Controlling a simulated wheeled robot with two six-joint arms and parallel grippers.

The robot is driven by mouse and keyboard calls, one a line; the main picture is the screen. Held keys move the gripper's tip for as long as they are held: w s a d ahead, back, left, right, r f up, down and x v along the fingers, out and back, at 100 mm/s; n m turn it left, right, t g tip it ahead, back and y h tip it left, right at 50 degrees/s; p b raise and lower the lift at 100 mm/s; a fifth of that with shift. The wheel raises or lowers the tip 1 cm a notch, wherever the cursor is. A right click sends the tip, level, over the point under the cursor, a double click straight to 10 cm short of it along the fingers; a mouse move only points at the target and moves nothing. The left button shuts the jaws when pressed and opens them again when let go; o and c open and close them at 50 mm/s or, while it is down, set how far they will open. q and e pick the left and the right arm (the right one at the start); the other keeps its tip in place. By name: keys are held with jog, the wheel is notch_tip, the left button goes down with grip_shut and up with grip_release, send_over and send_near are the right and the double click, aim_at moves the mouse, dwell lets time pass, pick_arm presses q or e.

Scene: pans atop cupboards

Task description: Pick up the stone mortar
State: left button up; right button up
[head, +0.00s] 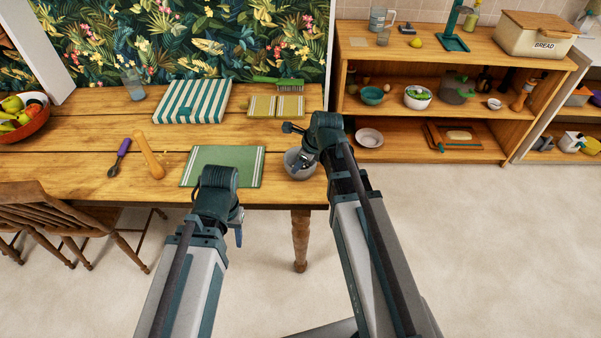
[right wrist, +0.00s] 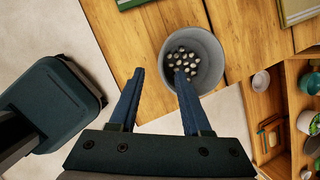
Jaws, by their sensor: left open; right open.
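The stone mortar is a grey bowl (head: 291,165) on the front right corner of the wooden table. In the right wrist view it is a round grey bowl (right wrist: 214,62) with several pale, pebble-like pieces inside. My right gripper (right wrist: 160,74) is open, its two fingers apart. The right finger overlaps the bowl's near left rim in that view; I cannot tell whether it touches. In the head view my right gripper (head: 305,161) is over the bowl and hides part of it. My left gripper (head: 239,232) is in front of the table edge, away from the bowl.
A green placemat (head: 225,167) lies left of the bowl. A wooden rolling pin (head: 149,156), a purple-handled utensil (head: 121,153), a striped cloth item (head: 192,101) and a brush (head: 278,83) are also on the table (head: 85,177). A shelf unit (head: 465,145) stands to the right.

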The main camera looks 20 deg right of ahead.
aim_at(294, 177)
jog(key=b+x, duration=0.2)
jog(key=x, duration=0.1)
jog(key=shift+f, duration=0.25)
pick_arm(q)
notch_tip(294, 177, down, 3)
jog(key=shift+f, duration=0.1)
pick_arm(e)
jog(key=b+x, duration=0.5)
jog(key=shift+w+d+f, duration=0.15)
jog(key=shift+d, duration=0.1)
pick_arm(q)
notch_tip(294, 177, down, 5)
jog(key=shift+r, duration=0.15)
pick_arm(e)
grip_shut()
dwell(0.5)
